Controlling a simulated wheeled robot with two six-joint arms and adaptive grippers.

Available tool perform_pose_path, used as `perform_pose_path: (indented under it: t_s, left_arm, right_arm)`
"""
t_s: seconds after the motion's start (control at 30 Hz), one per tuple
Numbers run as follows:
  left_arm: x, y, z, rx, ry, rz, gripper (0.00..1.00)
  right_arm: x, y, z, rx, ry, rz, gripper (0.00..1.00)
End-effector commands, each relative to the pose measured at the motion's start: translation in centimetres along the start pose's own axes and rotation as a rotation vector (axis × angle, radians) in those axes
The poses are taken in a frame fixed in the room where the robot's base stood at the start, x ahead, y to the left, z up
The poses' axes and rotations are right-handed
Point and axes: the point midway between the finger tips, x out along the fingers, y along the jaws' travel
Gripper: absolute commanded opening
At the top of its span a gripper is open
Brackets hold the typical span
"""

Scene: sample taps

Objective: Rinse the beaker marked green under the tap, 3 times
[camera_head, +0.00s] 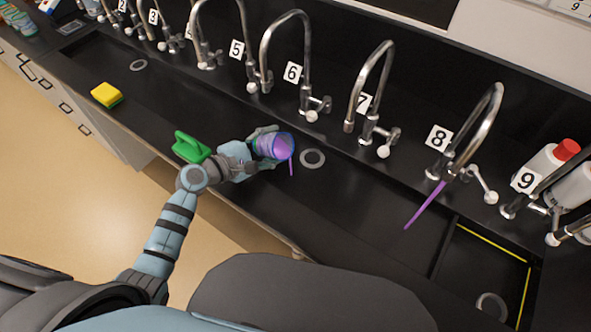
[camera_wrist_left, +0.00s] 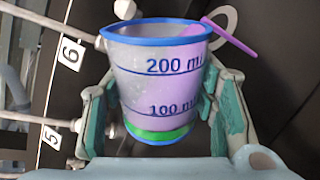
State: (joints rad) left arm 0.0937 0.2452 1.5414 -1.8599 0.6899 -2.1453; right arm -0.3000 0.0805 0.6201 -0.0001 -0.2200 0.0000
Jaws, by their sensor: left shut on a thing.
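My left gripper (camera_head: 262,140) is shut on a clear beaker with a blue rim (camera_head: 283,148) and holds it over the black sink trough. In the left wrist view the beaker (camera_wrist_left: 158,85) has blue 100 and 200 ml marks and a green band (camera_wrist_left: 158,134) near its base; the fingers clasp its sides. It holds purple liquid and is tilted in the head view; a thin purple stream (camera_head: 291,167) leaves its rim. A purple stream (camera_head: 424,206) also falls under tap 8 (camera_head: 490,110). My right gripper is not in view.
A row of numbered taps lines the back, with tap 6 (camera_head: 290,20) and tap 7 (camera_head: 372,75) nearest the beaker. A drain ring (camera_head: 304,160) lies just right of it. White bottles (camera_head: 545,162) stand far right.

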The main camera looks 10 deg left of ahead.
Motion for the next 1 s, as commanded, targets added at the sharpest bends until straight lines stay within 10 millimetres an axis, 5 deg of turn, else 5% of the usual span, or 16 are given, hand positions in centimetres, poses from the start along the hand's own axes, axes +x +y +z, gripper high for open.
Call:
perform_pose_path:
  t_s: [1.0]
  left_arm:
    - [0.06,-0.14,0.08,0.107,0.034,0.002,0.28]
  right_arm:
    - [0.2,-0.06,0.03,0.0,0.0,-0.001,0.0]
